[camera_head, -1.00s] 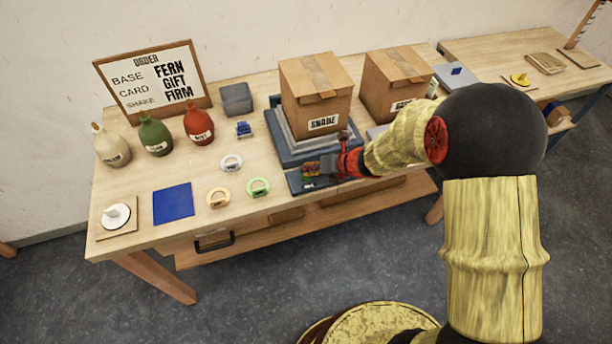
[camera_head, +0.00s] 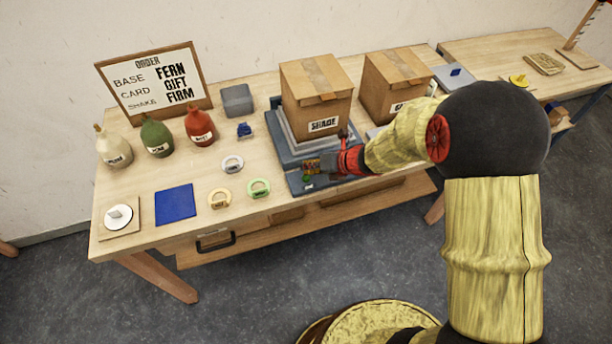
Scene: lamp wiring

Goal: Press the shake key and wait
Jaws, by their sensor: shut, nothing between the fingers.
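A dark blue-grey machine (camera_head: 273,128) stands on the bench with a cardboard box (camera_head: 316,92) on its grey top plate. The box has a white label that seems to read SHADE. A low key panel (camera_head: 296,186) extends from the machine's front, with small red, yellow and green patches near my gripper. My gripper (camera_head: 318,169) is shut and empty, low over this panel. Its fingers and wrist hide part of the panel, so I cannot tell which key is the shake key or whether the fingers touch it.
A second box (camera_head: 391,85) stands to the right, behind my arm. An order board (camera_head: 154,82), three bottles (camera_head: 157,138), a grey block (camera_head: 237,100), a blue mat (camera_head: 174,204) and several ring tags (camera_head: 259,189) are on the left. Bare bench lies between them.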

